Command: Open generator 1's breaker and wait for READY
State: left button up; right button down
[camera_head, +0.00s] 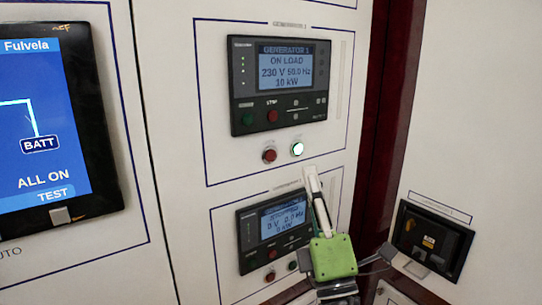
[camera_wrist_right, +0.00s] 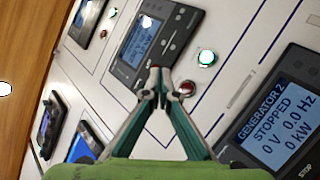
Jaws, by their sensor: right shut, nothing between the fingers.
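The generator 1 controller (camera_head: 283,84) in the head view reads ON LOAD, 230 V, 50.0 Hz, 10 kW. Below it are a dark red button (camera_head: 269,156) and a brightly lit green-white button (camera_head: 297,149). My right gripper (camera_head: 310,171) is shut and empty, its tips pointing up just below the lit button. In the right wrist view, the shut tips (camera_wrist_right: 160,73) appear beside the red button (camera_wrist_right: 187,88), with the lit button (camera_wrist_right: 206,58) beyond; I cannot tell the gap to the panel. My left gripper is not in view.
The generator 2 controller (camera_head: 271,226) below reads STOPPED; my right gripper partly covers its right side. A blue display (camera_head: 35,125) reading ALL ON, TEST is at the left. A black unit (camera_head: 431,238) is on the right-hand panel.

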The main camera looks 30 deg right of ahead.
aim_at(271, 155)
jog(key=shift+w, duration=0.15)
jog(key=shift+w+a, duration=0.2)
jog(key=shift+w, duration=1.95)
jog(key=shift+w+a, duration=0.15)
jog(key=shift+w, duration=2)
jog(key=shift+w, duration=0.1)
jog(key=shift+w+y, duration=0.3)
jog(key=shift+w, duration=0.05)
jog(key=shift+w, duration=0.4)
jog(key=shift+s+b, duration=0.1)
jog(key=shift+b, duration=0.2)
jog(key=shift+s, duration=0.75)
